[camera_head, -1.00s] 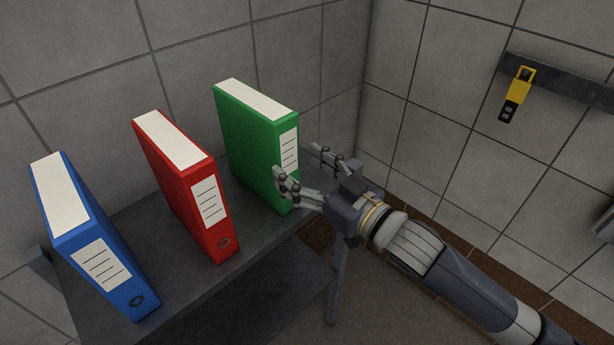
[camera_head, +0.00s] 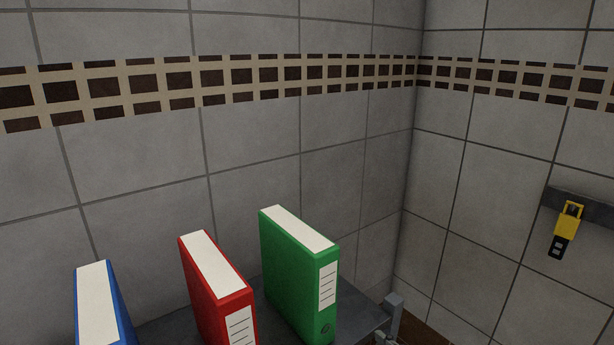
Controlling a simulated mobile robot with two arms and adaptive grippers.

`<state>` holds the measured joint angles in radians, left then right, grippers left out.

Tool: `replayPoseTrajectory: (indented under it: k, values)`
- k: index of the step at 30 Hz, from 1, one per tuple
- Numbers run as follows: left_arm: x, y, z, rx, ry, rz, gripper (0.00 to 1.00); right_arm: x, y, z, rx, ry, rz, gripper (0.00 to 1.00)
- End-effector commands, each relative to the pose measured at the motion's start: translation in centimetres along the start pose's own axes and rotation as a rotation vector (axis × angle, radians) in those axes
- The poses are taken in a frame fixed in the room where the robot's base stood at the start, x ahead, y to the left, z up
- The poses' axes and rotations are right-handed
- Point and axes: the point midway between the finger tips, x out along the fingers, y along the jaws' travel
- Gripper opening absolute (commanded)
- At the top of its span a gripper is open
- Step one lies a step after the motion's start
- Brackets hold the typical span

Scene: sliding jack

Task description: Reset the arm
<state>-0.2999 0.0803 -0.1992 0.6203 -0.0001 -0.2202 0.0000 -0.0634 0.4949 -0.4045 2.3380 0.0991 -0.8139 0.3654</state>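No whole gripper shows in the head view now. A small grey piece at the bottom edge, below the right end of the shelf, may be the tip of my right gripper; it is too small and cut off to tell whether it is open or shut. My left gripper and arm are out of view. A green binder (camera_head: 298,274), a red binder (camera_head: 215,291) and a blue binder (camera_head: 103,304) stand upright in a row. I see no gripper touching any of them.
The binders stand on a dark grey shelf (camera_head: 358,318) at the bottom. Tiled walls with a brown checker band rise behind and to the right. A yellow and black tool (camera_head: 566,230) hangs from a grey wall rail (camera_head: 595,209) at right.

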Motion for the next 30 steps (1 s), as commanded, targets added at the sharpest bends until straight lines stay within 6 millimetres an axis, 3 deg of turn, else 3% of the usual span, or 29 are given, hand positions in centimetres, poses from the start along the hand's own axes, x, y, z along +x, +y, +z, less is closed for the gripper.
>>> replayPoseTrajectory:
  k: [1,6,12,16,23,30]
  values:
    - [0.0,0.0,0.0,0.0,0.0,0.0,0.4,-1.0,0.3,3.3,0.028,-0.099,0.044,0.66]
    - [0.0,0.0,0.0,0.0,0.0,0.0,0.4,-6.2,1.5,13.3,0.073,-0.448,0.158,0.66]
    - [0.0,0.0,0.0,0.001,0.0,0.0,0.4,-13.3,0.9,21.3,0.122,-0.771,0.206,0.66]
    - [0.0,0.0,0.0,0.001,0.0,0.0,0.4,-18.0,0.0,24.9,0.157,-0.952,0.212,0.66]
    - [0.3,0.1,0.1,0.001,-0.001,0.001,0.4,-14.3,0.5,31.1,0.151,-0.976,0.204,0.66]
    - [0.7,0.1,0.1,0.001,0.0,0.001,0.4,-11.2,0.4,40.3,0.153,-1.012,0.193,0.66]
